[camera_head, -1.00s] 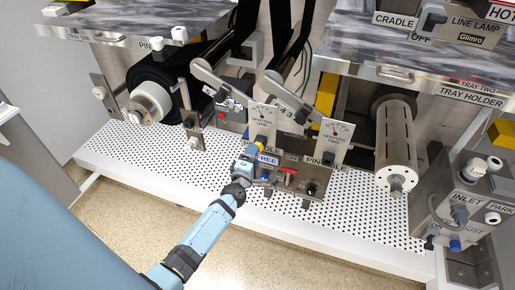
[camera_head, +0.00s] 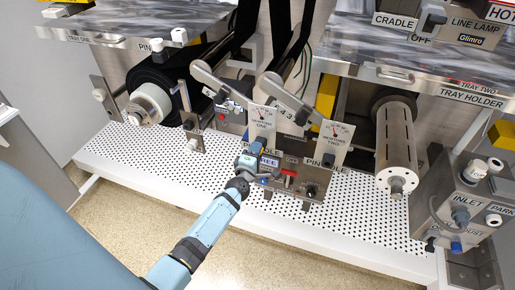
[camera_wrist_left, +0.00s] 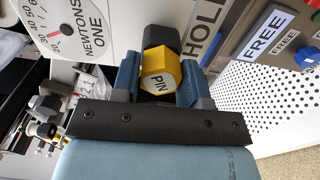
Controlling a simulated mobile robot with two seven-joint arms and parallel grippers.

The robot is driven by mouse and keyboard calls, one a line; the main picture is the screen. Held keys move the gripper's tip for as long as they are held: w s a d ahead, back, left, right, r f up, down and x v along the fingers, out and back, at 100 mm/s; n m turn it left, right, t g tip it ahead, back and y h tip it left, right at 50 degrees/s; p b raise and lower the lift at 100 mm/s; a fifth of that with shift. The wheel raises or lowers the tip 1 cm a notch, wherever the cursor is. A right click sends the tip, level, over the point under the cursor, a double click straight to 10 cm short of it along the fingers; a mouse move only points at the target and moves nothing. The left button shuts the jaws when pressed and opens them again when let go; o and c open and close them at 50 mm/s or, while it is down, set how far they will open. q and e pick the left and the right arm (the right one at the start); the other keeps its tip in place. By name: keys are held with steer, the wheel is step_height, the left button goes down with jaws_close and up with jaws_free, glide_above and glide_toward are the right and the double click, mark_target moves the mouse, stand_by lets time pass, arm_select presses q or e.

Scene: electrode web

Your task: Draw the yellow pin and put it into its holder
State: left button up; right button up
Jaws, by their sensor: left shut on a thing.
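The yellow pin (camera_wrist_left: 158,80), a hexagonal head lettered PIN, sits between the two blue fingers of my left gripper (camera_wrist_left: 160,72), which is shut on it. A dark collar (camera_wrist_left: 162,37) shows just behind the pin head, beside the NEWTONS ONE dial. I cannot tell whether the pin is seated in it. In the head view my left gripper (camera_head: 256,148) is at the dial plate (camera_head: 262,122) and covers the pin. I cannot make out the pin's holder for certain. My right gripper is not in view.
A second dial plate (camera_head: 336,138) stands to the right. Metal arms and black web hang above. The perforated white deck (camera_head: 225,178) is mostly clear.

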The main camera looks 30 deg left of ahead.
arm_select(q)
steer(key=shift+s+d, duration=0.1)
steer(key=shift+s, duration=0.6)
stand_by(0.5)
steer(key=shift+p+v, duration=0.65)
steer(key=shift+v, duration=1.1)
